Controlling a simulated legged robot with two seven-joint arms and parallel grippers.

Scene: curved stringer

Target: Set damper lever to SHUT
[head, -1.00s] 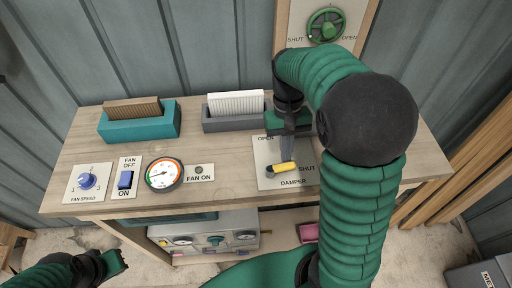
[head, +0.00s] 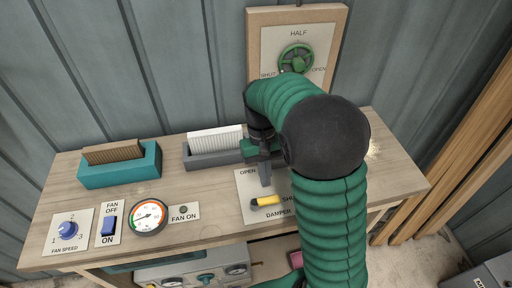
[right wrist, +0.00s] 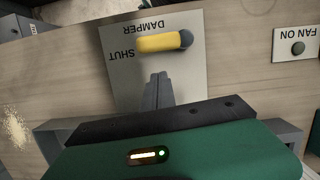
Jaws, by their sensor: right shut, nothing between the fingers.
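The damper lever has a yellow handle (head: 267,200) on a dark pivot, on a pale plate (head: 246,184) marked OPEN, SHUT and DAMPER. The handle points right, toward the SHUT label. In the right wrist view the yellow handle (right wrist: 158,43) also points from its pivot toward SHUT. My right gripper (head: 265,183) is shut and empty, just behind the handle on its OPEN side. A small gap shows between its fingertips (right wrist: 161,76) and the handle. My arm partly covers the SHUT label in the head view. My left gripper is out of view.
A fan speed knob (head: 67,230), blue fan switch (head: 109,226), gauge (head: 148,216) and FAN ON lamp plate (head: 185,212) line the bench's left front. A teal brush holder (head: 120,171) and grey one (head: 212,158) stand behind. A green wheel (head: 296,59) is on the back board.

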